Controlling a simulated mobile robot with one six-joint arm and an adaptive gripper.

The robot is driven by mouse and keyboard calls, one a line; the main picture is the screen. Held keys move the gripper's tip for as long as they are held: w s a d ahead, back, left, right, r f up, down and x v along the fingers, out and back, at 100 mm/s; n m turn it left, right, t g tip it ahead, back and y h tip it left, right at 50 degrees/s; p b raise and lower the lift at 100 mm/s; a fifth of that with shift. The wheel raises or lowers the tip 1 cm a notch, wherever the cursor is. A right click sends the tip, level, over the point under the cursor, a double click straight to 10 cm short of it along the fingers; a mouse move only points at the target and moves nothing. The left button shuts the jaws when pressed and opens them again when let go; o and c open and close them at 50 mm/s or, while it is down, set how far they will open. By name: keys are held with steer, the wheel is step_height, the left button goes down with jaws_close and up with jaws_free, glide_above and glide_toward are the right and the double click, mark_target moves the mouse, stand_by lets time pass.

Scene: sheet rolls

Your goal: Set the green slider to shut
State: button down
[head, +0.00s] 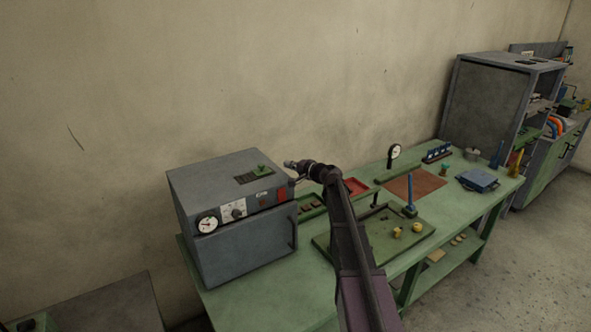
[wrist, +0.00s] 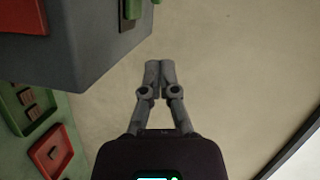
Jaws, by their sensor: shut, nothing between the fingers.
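The green slider (head: 264,169) sits on a dark plate (head: 254,175) on top of the grey box (head: 240,238), near its back right. In the wrist view, the box (wrist: 85,50) fills the upper left, and a small green part (wrist: 128,14) shows at its top edge; I cannot tell if it is the slider. My gripper (head: 289,163) is beside the box's right end, a little right of the slider and apart from it. Its two fingers (wrist: 160,66) are together and empty. The slider's exact setting is too small to read.
The box front carries a gauge (head: 207,225), a dial panel (head: 234,211) and a red patch (head: 282,194). The green bench (head: 260,300) holds a green tray (head: 322,246), a red tray (head: 357,187) and a standing gauge (head: 394,152) to the right. The wall is behind.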

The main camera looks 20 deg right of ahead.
mark_target(272, 174)
steer(key=w+a, duration=0.1)
steer(key=a, duration=0.1)
steer(key=w+a+f+b, duration=0.1)
steer(key=w+a, duration=0.1)
steer(key=shift+w+a, duration=0.15)
steer(key=shift+a, duration=0.1)
steer(key=shift+w+a+f, duration=0.1)
steer(key=shift+a+f, duration=0.05)
steer(key=shift+a, duration=0.55)
